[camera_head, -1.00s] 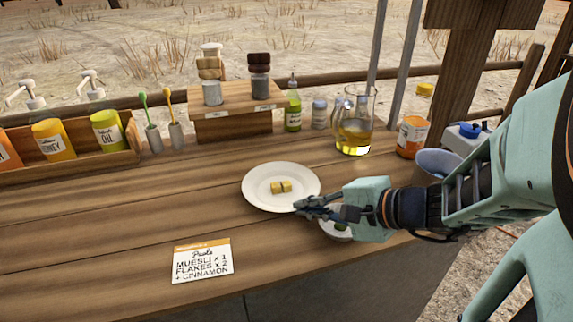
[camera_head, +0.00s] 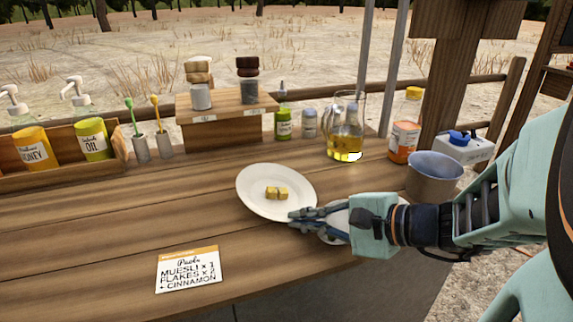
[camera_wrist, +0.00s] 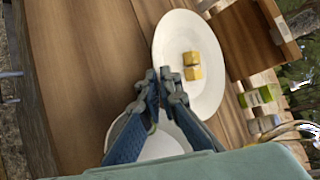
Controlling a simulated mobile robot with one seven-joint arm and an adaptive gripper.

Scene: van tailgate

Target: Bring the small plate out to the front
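A round white plate (camera_head: 253,206) with two yellow cubes (camera_head: 277,193) on it is at the middle of the wooden counter. It also shows in the wrist view (camera_wrist: 203,100). My gripper (camera_head: 299,216) comes in from the right, its fingertips close together at the plate's near right rim, and looks shut on that rim. The plate looks slightly tilted, its right side lower; I cannot tell whether it is clear of the counter. A second white dish (camera_wrist: 160,148) lies under my fingers, mostly hidden by them in the head view.
A lettered card (camera_head: 188,270) lies at the front left. The front of the counter between card and gripper is clear.

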